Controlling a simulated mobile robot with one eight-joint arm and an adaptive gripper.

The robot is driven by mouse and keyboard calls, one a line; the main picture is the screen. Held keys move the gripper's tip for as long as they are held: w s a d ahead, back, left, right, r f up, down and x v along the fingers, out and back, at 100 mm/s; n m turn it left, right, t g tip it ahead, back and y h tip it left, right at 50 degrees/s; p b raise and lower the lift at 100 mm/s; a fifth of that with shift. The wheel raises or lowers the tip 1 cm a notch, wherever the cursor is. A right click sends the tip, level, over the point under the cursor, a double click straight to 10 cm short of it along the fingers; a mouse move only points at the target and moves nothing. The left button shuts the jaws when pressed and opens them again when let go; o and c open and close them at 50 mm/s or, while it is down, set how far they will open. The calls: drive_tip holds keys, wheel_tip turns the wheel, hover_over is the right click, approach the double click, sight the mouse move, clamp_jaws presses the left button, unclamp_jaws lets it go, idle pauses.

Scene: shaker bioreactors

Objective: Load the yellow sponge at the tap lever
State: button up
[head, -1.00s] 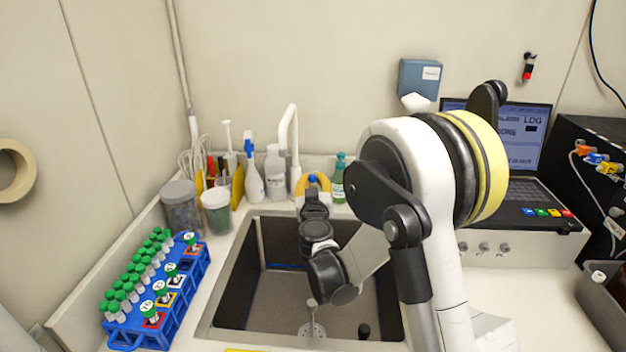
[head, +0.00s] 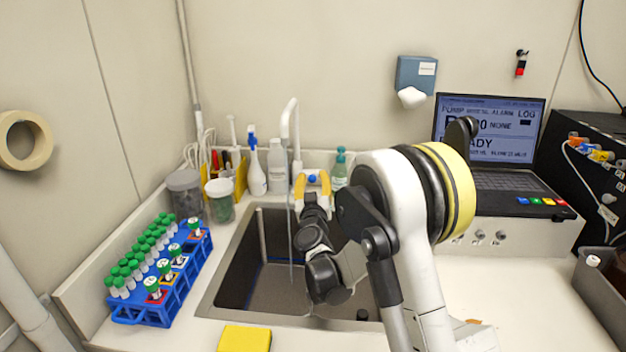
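The yellow sponge (head: 245,339) lies flat on the counter in front of the sink, cut off by the lower edge of the view. The white tap (head: 291,118) stands behind the sink, and a thin pale stream that looks like water hangs below its spout. My gripper (head: 312,180) is at the back of the sink, just right of the tap. Its two yellow fingers are apart, with a small blue part between them. I cannot tell whether that is the tap lever or whether the fingers touch it. The gripper is far from the sponge.
The sink basin (head: 228,283) lies under my arm. A blue rack (head: 178,290) of green-capped tubes stands on the left. Tubs and bottles, including a green bottle (head: 340,170), line the back. A laptop (head: 490,150) sits on the right. The counter at front right is mostly clear.

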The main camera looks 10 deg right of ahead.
drive_tip(key=v, duration=1.2)
drive_tip(key=s+d+r+m+g+h, duration=0.1)
drive_tip(key=s+d+r+m+g, duration=0.1)
drive_tip(key=s+d+g, duration=0.3)
drive_tip(key=s+d+r+m+g+h, duration=0.1)
drive_tip(key=s+d+r+g+h, duration=0.15)
drive_tip(key=s+d, duration=0.35)
drive_tip(key=s+a+f+n+g+y, duration=0.1)
drive_tip(key=s+a+y, duration=0.1)
drive_tip(key=s, duration=0.5)
drive_tip(key=s+a+f+n+g+y, duration=0.1)
drive_tip(key=s+a+f+g+y, duration=0.1)
drive_tip(key=s, duration=0.5)
drive_tip(key=s+a+f+n+g+y, duration=0.1)
drive_tip(key=s+a+f+g+y, duration=0.1)
drive_tip(key=s, duration=0.5)
drive_tip(key=shift+s+a+y, duration=0.3)
drive_tip(key=shift+a+y, duration=0.5)
drive_tip(key=shift+y, duration=0.05)
